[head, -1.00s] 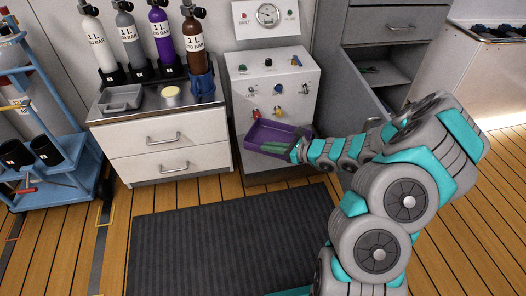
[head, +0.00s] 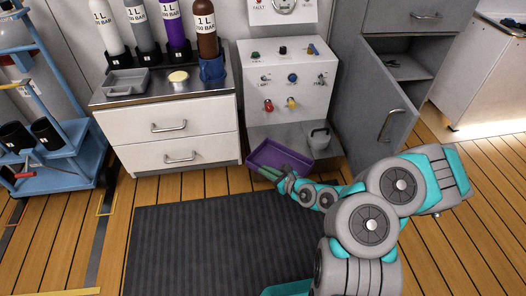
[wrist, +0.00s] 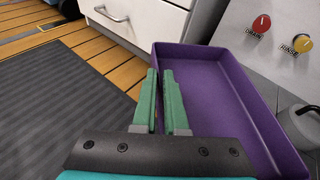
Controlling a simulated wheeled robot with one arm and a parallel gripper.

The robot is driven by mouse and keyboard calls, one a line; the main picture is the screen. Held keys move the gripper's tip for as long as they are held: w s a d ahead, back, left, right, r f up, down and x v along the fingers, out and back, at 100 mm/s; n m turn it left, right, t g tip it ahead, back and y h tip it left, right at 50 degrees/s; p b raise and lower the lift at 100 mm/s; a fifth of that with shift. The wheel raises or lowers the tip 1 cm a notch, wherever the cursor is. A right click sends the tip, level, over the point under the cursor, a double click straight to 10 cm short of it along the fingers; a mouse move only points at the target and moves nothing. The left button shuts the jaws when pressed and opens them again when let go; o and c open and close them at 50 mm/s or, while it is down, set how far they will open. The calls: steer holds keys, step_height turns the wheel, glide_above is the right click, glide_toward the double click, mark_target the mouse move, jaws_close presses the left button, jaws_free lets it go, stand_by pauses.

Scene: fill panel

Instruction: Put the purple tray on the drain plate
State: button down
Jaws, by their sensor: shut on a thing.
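The purple tray (head: 280,153) is a shallow open box; it also shows in the wrist view (wrist: 215,85). My gripper (head: 271,173) has green fingers, closed around one side wall of the tray in the wrist view (wrist: 165,95). The tray looks empty. The drain plate (head: 285,132) is the grey metal ledge at the foot of the white panel. In the head view the tray overlaps the plate's front left part. I cannot tell whether it touches the plate or hangs above it.
A grey pot-like object with a handle (head: 319,138) stands on the right of the plate. The white panel (head: 288,78) with knobs rises behind. A white drawer cabinet (head: 170,130) is close on the left. A grey cabinet door (head: 390,90) stands open on the right.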

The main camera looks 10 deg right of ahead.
mark_target(260, 151)
steer(key=w+f+b, duration=0.1)
steer(key=w, duration=0.9)
steer(key=w+f+b, duration=0.1)
steer(key=w, duration=0.4)
steer(key=shift+w+f+b, duration=0.3)
steer(key=shift+w, duration=0.05)
steer(key=shift+f+b, duration=0.3)
steer(key=shift+f, duration=1.65)
steer(key=shift+w+f, duration=0.2)
steer(key=shift+w, duration=0.2)
steer(key=c, duration=0.9)
jaws_free()
steer(key=shift+c, duration=0.2)
